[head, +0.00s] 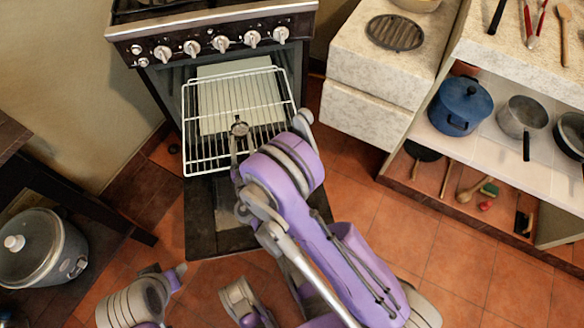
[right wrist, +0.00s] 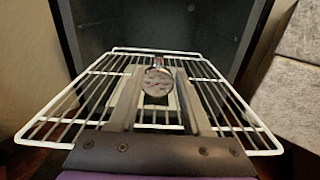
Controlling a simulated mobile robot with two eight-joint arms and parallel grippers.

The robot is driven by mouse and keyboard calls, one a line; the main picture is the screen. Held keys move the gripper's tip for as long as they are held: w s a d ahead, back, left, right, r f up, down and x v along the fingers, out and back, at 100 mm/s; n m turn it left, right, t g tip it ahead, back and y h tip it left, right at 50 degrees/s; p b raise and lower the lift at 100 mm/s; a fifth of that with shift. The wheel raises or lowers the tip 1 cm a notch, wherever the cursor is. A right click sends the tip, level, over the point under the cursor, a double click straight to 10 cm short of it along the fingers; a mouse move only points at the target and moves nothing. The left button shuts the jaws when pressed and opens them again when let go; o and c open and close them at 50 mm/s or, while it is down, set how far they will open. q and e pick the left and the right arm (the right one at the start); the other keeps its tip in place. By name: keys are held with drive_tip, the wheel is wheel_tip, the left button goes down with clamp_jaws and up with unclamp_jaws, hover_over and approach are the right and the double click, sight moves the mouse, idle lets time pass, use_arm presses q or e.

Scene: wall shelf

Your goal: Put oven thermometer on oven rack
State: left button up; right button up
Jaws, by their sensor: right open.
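The oven thermometer (head: 239,128) is a small round dial in a metal case on the front part of the white wire oven rack (head: 277,84). In the right wrist view the thermometer (right wrist: 158,81) stands upright, its dial facing me, over the rack (right wrist: 60,100). My right gripper (right wrist: 160,88) is open, with one finger on each side of the thermometer; a gap shows beside it. In the head view the right gripper (head: 239,142) is partly hidden by my own arm. The thermometer's base is hard to see.
The oven (head: 215,45) is open, its rack pulled out over the lowered dark door (head: 200,215). To the right are a pale counter (head: 350,60) and a shelf with a blue pot (head: 459,105) and pans. A rice cooker (head: 40,248) stands at left.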

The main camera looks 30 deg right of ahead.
drive_tip(key=s+d+r+m+g+h, duration=0.1)
drive_tip(key=s+d+r+m+g, duration=0.4)
drive_tip(key=m, duration=0.4)
drive_tip(key=s+d+r+m+g, duration=0.2)
drive_tip(key=s+d+m+g, duration=0.25)
drive_tip(key=d+m, duration=0.45)
drive_tip(key=s+a+m+g+y, duration=0.1)
drive_tip(key=s+a+m+y, duration=0.2)
drive_tip(key=s+m, duration=0.4)
drive_tip(key=s+a+r+m+g+y, duration=0.1)
drive_tip(key=s+a+m+g+y, duration=0.1)
drive_tip(key=s+m, duration=0.5)
drive_tip(key=s+a+y, duration=0.1)
drive_tip(key=s, duration=0.4)
drive_tip(key=shift+s+a+m, duration=0.2)
drive_tip(key=shift+a+m, duration=0.1)
drive_tip(key=shift+a, duration=0.05)
drive_tip(key=shift+g, duration=0.25)
